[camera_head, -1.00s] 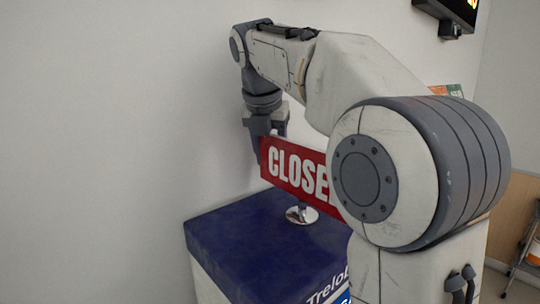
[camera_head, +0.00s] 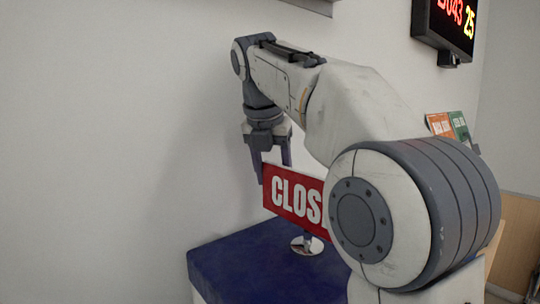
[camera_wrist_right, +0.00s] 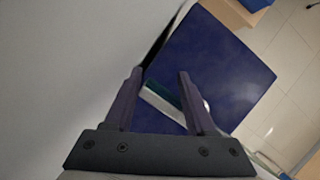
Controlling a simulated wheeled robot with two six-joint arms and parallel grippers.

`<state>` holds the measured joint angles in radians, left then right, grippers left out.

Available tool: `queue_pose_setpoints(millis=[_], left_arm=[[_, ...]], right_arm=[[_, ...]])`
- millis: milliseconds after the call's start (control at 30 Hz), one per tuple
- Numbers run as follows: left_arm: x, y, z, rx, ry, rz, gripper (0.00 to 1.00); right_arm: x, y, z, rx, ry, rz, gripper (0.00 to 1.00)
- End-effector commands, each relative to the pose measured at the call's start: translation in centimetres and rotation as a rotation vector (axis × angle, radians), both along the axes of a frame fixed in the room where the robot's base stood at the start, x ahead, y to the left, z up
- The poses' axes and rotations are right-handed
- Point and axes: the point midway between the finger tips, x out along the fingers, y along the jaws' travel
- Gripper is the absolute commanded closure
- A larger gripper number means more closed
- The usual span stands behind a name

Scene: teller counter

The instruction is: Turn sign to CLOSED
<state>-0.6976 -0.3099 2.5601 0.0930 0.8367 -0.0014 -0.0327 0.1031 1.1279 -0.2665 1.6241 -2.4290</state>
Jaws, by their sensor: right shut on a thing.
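The sign (camera_head: 292,200) is a red plate with white letters reading "CLOS", the rest hidden behind my right arm. It stands upright on a short post with a round chrome base (camera_head: 307,245), on a blue-topped counter (camera_head: 250,268). My right gripper (camera_head: 273,166) points down at the sign's left end, one finger on each side, and is shut on it. In the right wrist view, the sign's thin edge, with a green strip (camera_wrist_right: 165,104), lies between and below the fingers (camera_wrist_right: 160,74). My left gripper is not in view.
A white wall (camera_head: 120,130) stands close behind and left of the counter. A dark display with lit digits (camera_head: 446,22) hangs at the upper right. Orange and green cards (camera_head: 449,126) stand behind my right arm. Tiled floor (camera_wrist_right: 290,75) shows beyond the counter.

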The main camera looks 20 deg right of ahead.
Motion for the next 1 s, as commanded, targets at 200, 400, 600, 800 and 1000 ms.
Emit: queue_pose_setpoints(millis=[200, 400, 600, 800, 1000], left_arm=[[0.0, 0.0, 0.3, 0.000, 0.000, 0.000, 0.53], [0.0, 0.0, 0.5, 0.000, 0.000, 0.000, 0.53], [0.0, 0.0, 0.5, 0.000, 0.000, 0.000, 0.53], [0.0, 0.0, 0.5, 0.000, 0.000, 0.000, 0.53], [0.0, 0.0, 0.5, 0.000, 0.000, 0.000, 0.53]], right_arm=[[-1.2, 1.1, 4.3, -0.002, -0.009, -0.002, 0.55], [-1.8, 1.6, 6.2, -0.001, -0.006, -0.002, 0.55], [-2.1, 1.8, 6.8, 0.000, -0.001, -0.001, 0.55], [-2.1, 1.9, 6.8, 0.000, 0.000, -0.001, 0.55], [-2.1, 1.9, 6.7, 0.000, 0.000, -0.001, 1.00]])
